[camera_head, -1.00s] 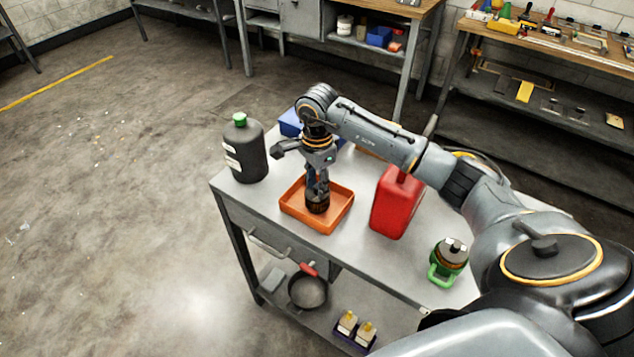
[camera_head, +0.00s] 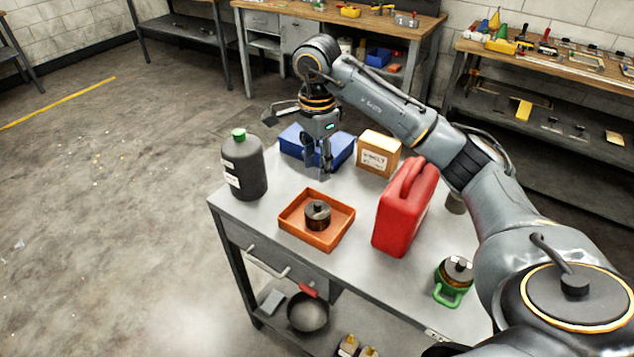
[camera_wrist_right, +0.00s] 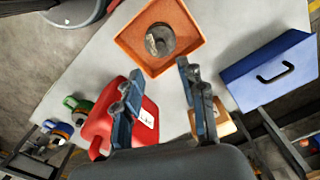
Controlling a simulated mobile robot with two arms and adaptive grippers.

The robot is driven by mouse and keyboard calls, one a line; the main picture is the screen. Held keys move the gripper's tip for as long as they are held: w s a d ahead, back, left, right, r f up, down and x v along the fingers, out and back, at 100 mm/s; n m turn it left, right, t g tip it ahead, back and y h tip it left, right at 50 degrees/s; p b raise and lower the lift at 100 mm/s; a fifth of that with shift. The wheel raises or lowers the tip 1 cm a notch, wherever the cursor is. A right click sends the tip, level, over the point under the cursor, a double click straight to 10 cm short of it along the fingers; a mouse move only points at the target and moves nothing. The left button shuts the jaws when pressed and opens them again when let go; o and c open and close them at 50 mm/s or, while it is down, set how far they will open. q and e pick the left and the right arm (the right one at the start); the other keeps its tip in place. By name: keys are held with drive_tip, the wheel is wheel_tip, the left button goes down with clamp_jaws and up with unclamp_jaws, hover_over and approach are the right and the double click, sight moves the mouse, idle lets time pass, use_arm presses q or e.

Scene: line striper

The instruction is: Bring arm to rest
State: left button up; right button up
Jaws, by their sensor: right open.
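My right gripper (camera_head: 320,172) hangs fingers-down above the back part of the grey cart top (camera_head: 285,268), behind the orange tray (camera_head: 292,236). Its two fingers are apart and empty; they also show in the right wrist view (camera_wrist_right: 157,100). A dark round part with a knob (camera_head: 318,214) sits inside the orange tray, apart from the gripper. It also shows in the tray in the right wrist view (camera_wrist_right: 160,40). My right arm reaches in from the right over the cart. My left gripper is not in view.
On the cart stand a black bottle with green cap (camera_head: 244,165), a blue box (camera_head: 342,150), a cardboard box (camera_head: 379,153), a red canister (camera_head: 403,212) and a green-handled item (camera_head: 453,280). A pan (camera_head: 308,313) is on the lower shelf. Workbenches line the back wall.

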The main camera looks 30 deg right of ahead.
drive_tip(key=shift+r, duration=0.5)
